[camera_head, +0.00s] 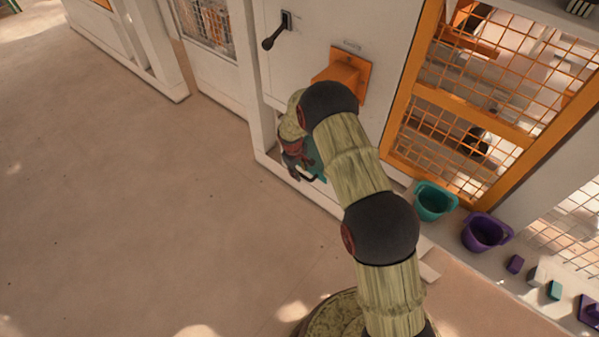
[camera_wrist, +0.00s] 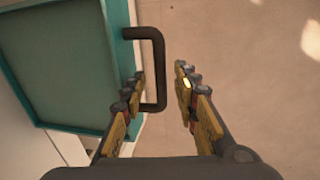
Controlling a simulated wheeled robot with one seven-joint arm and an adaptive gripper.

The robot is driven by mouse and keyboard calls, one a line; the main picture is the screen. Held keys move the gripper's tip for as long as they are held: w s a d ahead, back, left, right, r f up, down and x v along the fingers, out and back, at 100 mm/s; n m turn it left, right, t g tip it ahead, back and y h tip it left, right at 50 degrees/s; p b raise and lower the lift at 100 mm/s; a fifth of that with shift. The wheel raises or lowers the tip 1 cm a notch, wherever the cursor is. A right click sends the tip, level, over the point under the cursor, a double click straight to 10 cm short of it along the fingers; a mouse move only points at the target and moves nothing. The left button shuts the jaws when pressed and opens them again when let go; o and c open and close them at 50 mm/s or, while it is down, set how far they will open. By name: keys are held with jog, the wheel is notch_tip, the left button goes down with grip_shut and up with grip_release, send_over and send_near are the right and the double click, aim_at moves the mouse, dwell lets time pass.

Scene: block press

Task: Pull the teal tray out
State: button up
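The teal tray (camera_wrist: 70,60) fills the left of the wrist view, and its bottom looks dark grey-green inside a teal rim. A black bar handle (camera_wrist: 158,45) sticks out from its front wall. My gripper (camera_wrist: 160,75) is open, with one finger on each side of the handle's outer bar; a gap shows on both sides, though I cannot tell whether either finger touches. In the head view a little teal of the tray (camera_head: 321,173) shows low in the white machine, mostly hidden by my arm and gripper (camera_head: 303,172).
The white machine bears a black lever (camera_head: 274,35) and an orange chute (camera_head: 347,72). An orange mesh panel (camera_head: 470,140) stands to its right. A teal bucket (camera_head: 434,202), a purple bucket (camera_head: 486,232) and small blocks (camera_head: 515,264) are at the right. The floor at left is clear.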

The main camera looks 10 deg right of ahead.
jog(key=shift+c, duration=1.1)
grip_shut()
